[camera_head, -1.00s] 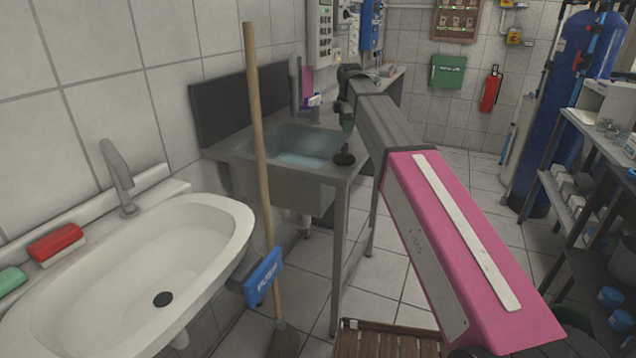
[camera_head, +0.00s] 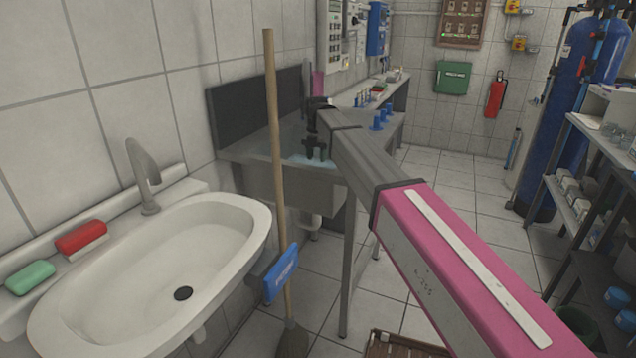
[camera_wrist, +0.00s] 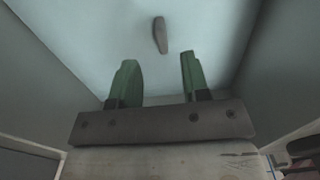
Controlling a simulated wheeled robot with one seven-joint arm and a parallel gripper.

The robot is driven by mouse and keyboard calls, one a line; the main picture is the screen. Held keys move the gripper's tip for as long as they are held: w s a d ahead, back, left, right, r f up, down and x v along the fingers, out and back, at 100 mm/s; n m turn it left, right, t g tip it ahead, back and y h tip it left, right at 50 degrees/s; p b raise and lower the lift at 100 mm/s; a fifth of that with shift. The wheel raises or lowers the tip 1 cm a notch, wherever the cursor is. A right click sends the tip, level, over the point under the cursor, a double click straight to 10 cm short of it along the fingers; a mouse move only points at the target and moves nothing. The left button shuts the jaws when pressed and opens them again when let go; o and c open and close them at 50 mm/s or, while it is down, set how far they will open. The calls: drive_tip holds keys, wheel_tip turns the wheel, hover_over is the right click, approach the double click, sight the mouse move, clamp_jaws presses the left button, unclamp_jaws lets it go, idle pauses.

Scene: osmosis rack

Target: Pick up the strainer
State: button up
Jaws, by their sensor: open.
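My gripper (camera_wrist: 157,78) is open, with its two green fingers apart and nothing between them. In the head view my gripper (camera_head: 315,150) hangs down over the basin of the steel sink (camera_head: 265,185). In the wrist view a small grey-brown, elongated thing (camera_wrist: 160,35) lies on the pale basin floor (camera_wrist: 215,30), beyond the fingertips and roughly between them. It may be the strainer, but its shape is too unclear to be sure. In the head view it does not show, as the sink's front wall and my arm hide much of the basin.
The steel sink's walls (camera_wrist: 55,75) stand close around my gripper. A broom (camera_head: 275,150) leans upright before the sink. A white washbasin (camera_head: 110,285) is at left. Blue items (camera_head: 378,122) stand on the counter behind my arm.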

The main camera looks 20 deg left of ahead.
drive_tip(key=shift+s+d+f, duration=0.1)
drive_tip(key=shift+s+f, duration=0.05)
drive_tip(key=shift+f, duration=3.25)
clamp_jaws()
